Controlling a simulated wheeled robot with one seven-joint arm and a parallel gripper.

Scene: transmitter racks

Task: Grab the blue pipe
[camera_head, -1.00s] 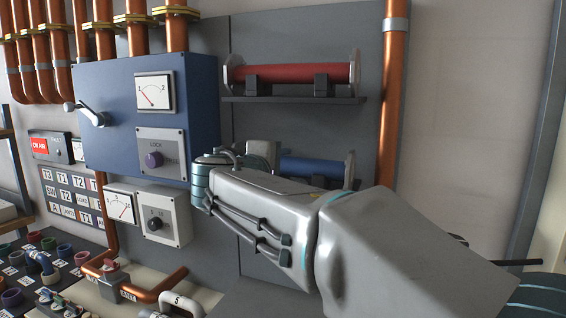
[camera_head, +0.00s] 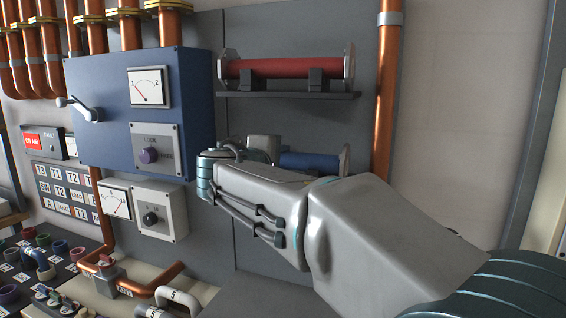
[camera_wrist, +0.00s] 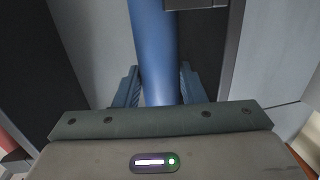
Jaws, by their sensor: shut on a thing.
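The blue pipe (camera_head: 310,161) lies level on the lower right rack, under the shelf with the red pipe; my arm hides its left part in the head view. In the wrist view the blue pipe (camera_wrist: 154,50) runs up between my two fingers. My gripper (camera_wrist: 155,88) has a finger against each side of the pipe and is shut on it. In the head view my wrist and arm hide the fingers.
A red pipe (camera_head: 283,69) rests in brackets on the shelf (camera_head: 290,94) above. A copper pipe (camera_head: 387,100) stands upright to the right. A blue cabinet (camera_head: 105,118) with a lever and gauge juts out at left.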

